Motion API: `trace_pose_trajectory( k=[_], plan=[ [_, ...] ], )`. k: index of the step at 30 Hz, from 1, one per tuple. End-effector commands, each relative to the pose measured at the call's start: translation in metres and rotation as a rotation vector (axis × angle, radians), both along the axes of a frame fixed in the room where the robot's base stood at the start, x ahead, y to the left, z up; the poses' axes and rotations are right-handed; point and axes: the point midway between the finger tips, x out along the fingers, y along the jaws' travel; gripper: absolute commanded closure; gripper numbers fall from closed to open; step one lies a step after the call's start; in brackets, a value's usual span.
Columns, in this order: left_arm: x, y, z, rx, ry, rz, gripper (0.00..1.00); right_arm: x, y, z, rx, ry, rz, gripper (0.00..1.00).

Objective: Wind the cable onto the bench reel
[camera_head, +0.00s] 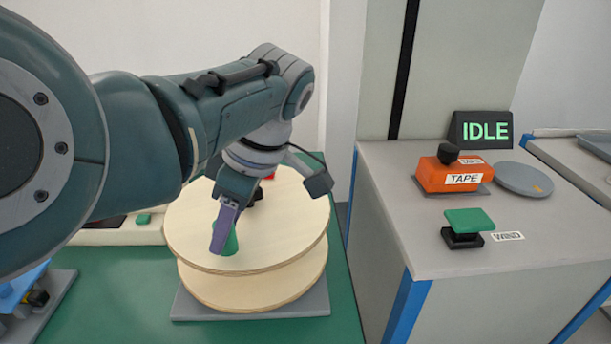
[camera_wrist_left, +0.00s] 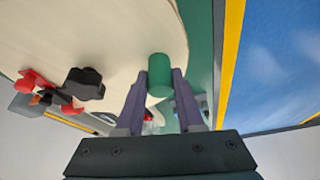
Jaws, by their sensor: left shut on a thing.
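The bench reel (camera_head: 295,225) has two pale wooden discs, one above the other, on a grey base plate. My left gripper (camera_head: 224,238) is over the near part of the top disc, shut on a green handle (camera_head: 232,243) that stands up from the disc. In the left wrist view the green handle (camera_wrist_left: 159,75) sits between the two purple fingers (camera_wrist_left: 158,88). A black knob (camera_wrist_left: 84,84) is at the disc's centre, partly hidden by my arm in the head view. No cable shows clearly on the reel. My right gripper is not in view.
A grey cabinet to the right carries an orange TAPE block (camera_head: 455,175), a green WIND button (camera_head: 469,220), a grey round plate (camera_head: 523,179) and a display reading IDLE (camera_head: 480,131). A blue part (camera_head: 22,290) lies at the green bench's left. Bench right of the reel is clear.

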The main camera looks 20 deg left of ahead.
Motion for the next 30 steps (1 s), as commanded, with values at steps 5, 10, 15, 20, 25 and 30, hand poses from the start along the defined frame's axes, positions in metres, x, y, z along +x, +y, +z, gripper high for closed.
trace_pose_trajectory(
  k=[5, 10, 15, 20, 25, 30],
  plan=[
    [-0.001, 0.001, -0.002, 0.001, 0.002, 0.000, 1.00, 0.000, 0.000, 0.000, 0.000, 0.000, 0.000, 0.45],
    [-0.001, 0.001, -0.001, 0.000, 0.001, -0.001, 0.45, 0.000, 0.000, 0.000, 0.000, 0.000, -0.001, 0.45],
    [0.000, 0.000, -0.001, 0.000, 0.000, -0.001, 0.33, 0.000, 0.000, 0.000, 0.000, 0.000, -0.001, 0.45],
    [0.000, 0.000, 0.000, -0.001, 0.000, -0.001, 0.33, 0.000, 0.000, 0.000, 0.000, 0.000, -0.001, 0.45],
    [0.002, -0.006, 0.016, -0.002, -0.003, -0.002, 0.33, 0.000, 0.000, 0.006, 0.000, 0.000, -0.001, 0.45],
    [0.005, -0.019, 0.049, -0.002, -0.005, -0.002, 0.33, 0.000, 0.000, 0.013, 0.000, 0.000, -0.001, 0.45]
  ],
)
